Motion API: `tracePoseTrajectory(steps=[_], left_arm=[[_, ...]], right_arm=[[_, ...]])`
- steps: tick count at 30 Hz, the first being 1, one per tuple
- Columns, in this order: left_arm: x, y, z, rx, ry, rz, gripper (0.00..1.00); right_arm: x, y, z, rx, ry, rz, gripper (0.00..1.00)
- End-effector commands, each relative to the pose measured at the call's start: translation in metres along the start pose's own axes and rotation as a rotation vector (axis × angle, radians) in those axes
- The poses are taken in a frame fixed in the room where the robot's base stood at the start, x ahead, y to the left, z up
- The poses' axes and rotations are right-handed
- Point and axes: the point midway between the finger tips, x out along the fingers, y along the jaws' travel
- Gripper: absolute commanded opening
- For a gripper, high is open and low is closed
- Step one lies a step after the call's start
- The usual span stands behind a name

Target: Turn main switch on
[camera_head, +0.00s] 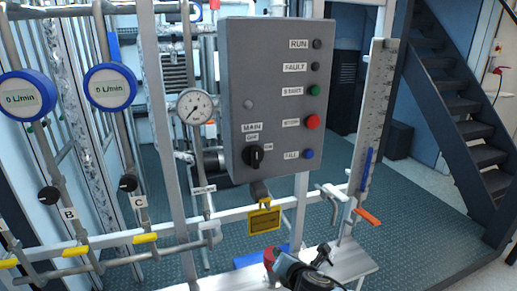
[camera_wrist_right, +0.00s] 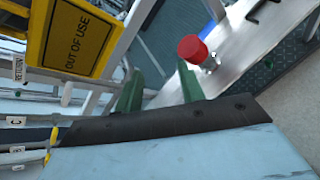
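The main switch (camera_head: 255,155) is a black rotary knob at the lower left of the grey control box (camera_head: 239,110) in the head view. Its handle looks roughly upright, under the MAIN label (camera_head: 252,127); a small label sits to its right. My right gripper shows at the bottom of the head view, well below the box. In the right wrist view, its two green fingers (camera_wrist_right: 158,88) stand apart with nothing between them. The switch is not in the wrist view. My left gripper is not in view.
A yellow OUT OF USE sign (camera_head: 264,219) hangs below the box and also shows in the wrist view (camera_wrist_right: 75,38). A red knob (camera_wrist_right: 192,48) stands near the right gripper's fingers. Pipes, a gauge (camera_head: 195,106) and an orange-handled valve (camera_head: 367,216) flank the box.

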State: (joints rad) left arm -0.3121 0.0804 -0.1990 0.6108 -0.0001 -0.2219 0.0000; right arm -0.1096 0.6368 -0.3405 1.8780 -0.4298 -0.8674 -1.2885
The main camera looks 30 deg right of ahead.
Motion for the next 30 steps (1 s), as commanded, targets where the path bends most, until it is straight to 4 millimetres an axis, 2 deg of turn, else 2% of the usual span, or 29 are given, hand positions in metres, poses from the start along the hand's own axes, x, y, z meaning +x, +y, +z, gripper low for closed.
tracePoseTrajectory(steps=[1,3,6,10,14,17,20,30], left_arm=[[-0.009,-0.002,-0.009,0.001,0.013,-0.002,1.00],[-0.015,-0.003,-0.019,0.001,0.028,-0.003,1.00],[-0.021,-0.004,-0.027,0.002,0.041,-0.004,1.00],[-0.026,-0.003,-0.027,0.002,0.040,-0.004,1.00],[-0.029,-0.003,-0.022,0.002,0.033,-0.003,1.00],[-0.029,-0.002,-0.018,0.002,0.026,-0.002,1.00],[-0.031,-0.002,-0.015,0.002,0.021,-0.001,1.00],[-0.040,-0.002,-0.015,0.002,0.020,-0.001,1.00]], right_arm=[[-0.022,0.038,0.035,-0.118,-0.061,0.067,0.39],[-0.051,0.077,0.068,-0.269,-0.143,0.129,0.39],[-0.093,0.119,0.106,-0.442,-0.254,0.191,0.39],[-0.136,0.152,0.135,-0.588,-0.359,0.234,0.39],[-0.158,0.166,0.147,-0.657,-0.412,0.250,0.39],[-0.159,0.170,0.152,-0.672,-0.425,0.252,0.39],[-0.148,0.174,0.156,-0.672,-0.427,0.250,0.39],[-0.086,0.199,0.176,-0.669,-0.424,0.250,0.39]])
